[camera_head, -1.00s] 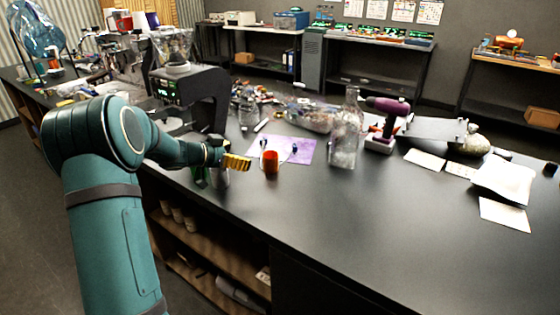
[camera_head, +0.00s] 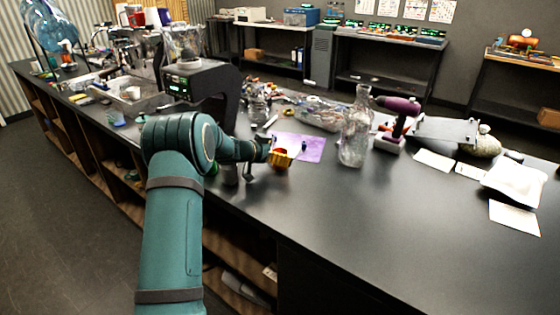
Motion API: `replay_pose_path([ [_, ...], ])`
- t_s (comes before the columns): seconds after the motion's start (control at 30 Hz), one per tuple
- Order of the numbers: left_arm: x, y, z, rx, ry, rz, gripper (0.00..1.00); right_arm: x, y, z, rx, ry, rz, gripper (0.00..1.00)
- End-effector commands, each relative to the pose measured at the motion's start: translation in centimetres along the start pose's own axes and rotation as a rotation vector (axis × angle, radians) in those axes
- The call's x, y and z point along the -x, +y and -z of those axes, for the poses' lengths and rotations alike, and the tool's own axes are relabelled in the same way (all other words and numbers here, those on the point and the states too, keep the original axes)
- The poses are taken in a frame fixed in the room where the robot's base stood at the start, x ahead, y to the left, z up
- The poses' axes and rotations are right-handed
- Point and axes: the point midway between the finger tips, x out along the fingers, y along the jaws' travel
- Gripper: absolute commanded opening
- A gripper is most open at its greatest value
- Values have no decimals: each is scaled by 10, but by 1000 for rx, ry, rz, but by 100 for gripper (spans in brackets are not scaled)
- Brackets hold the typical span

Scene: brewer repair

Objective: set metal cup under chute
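My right gripper is out of view.
A purple sheet (camera_head: 312,149) lies behind the orange-red cup. A clear glass bottle (camera_head: 356,130) and a purple drill (camera_head: 398,118) stand to the right. White papers (camera_head: 513,217) lie farther right. The front right counter (camera_head: 400,240) is clear.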

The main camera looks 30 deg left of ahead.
Motion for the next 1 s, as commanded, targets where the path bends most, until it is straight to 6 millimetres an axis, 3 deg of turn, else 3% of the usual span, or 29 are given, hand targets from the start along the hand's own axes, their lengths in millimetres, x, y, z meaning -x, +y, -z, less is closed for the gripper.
replay_pose_path([
  [0.3, -5, 0, 0, 1, -1, 1, 89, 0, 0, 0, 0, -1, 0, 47],
  [0.5, -5, 0, 0, 0, -1, 0, 19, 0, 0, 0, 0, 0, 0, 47],
  [0.6, -5, 0, 0, 0, 0, 1, 13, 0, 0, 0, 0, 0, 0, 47],
  [1.0, -1, 0, 10, -2, 1, 0, 13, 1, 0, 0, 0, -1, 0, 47],
])
